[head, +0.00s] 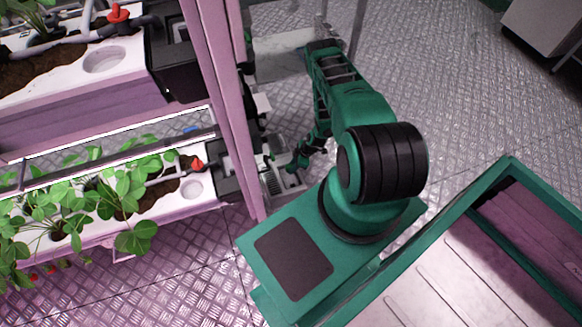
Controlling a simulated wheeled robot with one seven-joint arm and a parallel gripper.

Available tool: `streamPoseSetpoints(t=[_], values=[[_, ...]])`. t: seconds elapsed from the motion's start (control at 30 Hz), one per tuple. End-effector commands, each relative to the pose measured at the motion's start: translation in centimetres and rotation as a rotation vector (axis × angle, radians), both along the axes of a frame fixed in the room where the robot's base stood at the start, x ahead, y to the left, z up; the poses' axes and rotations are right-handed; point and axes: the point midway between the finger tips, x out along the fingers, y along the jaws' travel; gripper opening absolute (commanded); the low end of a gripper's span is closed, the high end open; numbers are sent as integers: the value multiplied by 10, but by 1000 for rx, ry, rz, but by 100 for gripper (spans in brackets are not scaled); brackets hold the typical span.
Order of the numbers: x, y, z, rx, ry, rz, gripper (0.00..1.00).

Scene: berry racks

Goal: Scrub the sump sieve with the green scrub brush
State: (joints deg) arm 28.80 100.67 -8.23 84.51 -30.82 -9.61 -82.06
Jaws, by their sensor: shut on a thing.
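My gripper (298,161) is small in the head view, low beside the pink rack post, at the end of my green arm. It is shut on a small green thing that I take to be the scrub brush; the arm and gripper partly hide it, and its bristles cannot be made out. Just below the gripper is a grey, box-like tray with a slotted or meshed surface, which looks like the sump sieve (286,184). I cannot tell whether the brush touches it.
The pink rack post (222,110) stands close left of the gripper. Left of it are shelves with white planters (140,208) of strawberry plants and red valves (197,163). A grey cabinet (543,25) stands at the far right. The metal floor (470,90) between is clear.

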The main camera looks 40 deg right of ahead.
Motion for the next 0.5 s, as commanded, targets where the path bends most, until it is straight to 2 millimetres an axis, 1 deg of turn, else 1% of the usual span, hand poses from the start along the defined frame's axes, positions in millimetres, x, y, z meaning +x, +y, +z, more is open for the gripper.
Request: streamPoseSetpoints(t=[0.27,0.37,0.5], values=[[1,5,-3,0,0,8,6],[2,6,-9,0,0,9,6],[1,6,-22,0,0,9,6]])
